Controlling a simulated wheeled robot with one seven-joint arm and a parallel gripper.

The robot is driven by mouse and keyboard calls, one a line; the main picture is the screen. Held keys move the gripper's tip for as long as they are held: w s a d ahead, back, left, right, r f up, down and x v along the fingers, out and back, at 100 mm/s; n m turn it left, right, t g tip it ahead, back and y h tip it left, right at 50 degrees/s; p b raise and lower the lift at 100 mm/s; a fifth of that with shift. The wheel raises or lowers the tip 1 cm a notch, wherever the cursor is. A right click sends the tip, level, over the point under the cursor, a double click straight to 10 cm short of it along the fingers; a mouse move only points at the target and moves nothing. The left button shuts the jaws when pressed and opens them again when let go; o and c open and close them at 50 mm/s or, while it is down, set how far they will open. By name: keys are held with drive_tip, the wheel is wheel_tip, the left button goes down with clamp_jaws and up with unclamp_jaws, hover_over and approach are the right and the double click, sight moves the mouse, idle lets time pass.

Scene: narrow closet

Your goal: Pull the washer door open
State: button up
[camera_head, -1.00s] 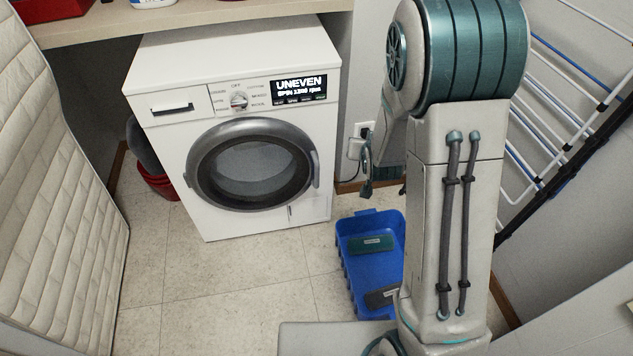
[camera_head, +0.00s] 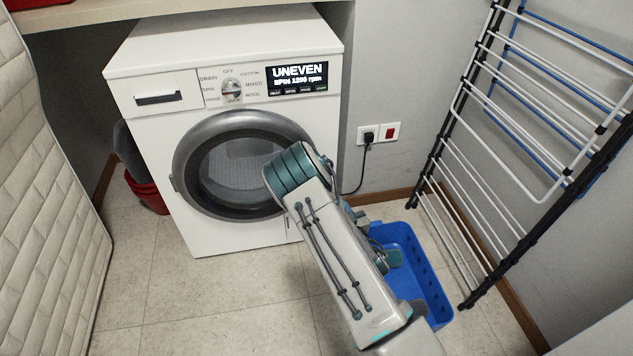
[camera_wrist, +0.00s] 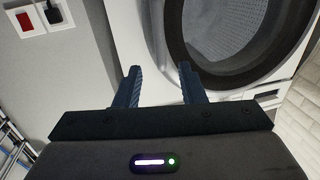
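The white washer (camera_head: 155,52) stands against the back wall. Its round door (camera_head: 195,135), with a grey ring and a dark inner rim, looks shut flush with the front. My arm covers the door's right side in the head view, and the handle there is hidden. In the wrist view, part of the door (camera_wrist: 172,30) fills the upper right, beyond my gripper (camera_wrist: 159,72). My gripper's two dark fingers are spread apart with nothing between them. They point toward the washer front beside the door ring.
A blue basket (camera_head: 432,290) is on the floor right of the washer, partly behind my arm. A drying rack (camera_head: 470,150) leans at the right. A quilted pale panel (camera_head: 50,190) stands at the left, and a red bucket (camera_head: 148,190) is beside the washer. Floor left of centre is clear.

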drive_tip(key=b+x, duration=0.3)
drive_tip(key=x, duration=1)
drive_tip(key=shift+w+r, duration=0.1)
